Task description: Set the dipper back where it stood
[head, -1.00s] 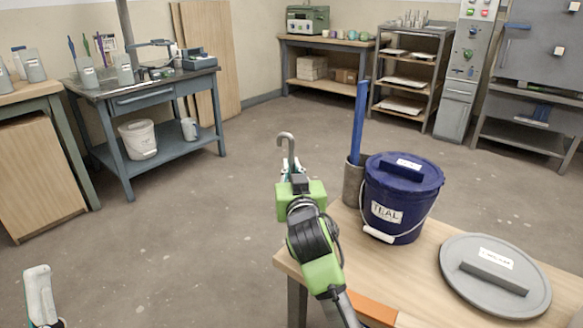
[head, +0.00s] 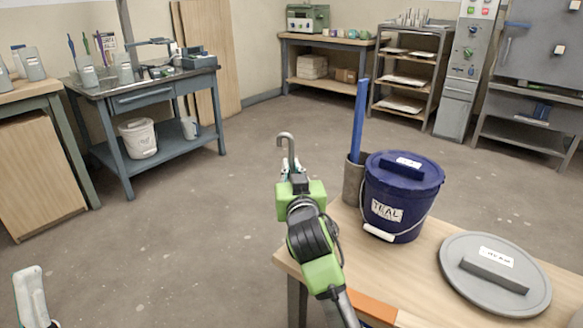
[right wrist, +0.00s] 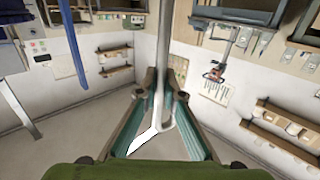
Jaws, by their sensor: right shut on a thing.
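My right gripper (head: 293,172) is shut on the dipper (head: 288,145), whose grey hooked end rises above the fingers. It holds the dipper up beyond the table's left edge, left of the grey holder and the blue bucket. In the right wrist view the dipper's pale shaft (right wrist: 159,60) runs between the two teal-padded fingers (right wrist: 160,98). The dipper's lower end is hidden in the head view. A pale part of my left gripper (head: 31,295) shows at the bottom left; its jaws cannot be made out.
A lidded blue bucket labelled TEAL (head: 402,195) stands on the wooden table (head: 440,300). Beside it a grey cylindrical holder (head: 353,183) holds a tall blue stick (head: 359,120). A round grey lid (head: 495,290) lies at the right. Floor left of the table is clear.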

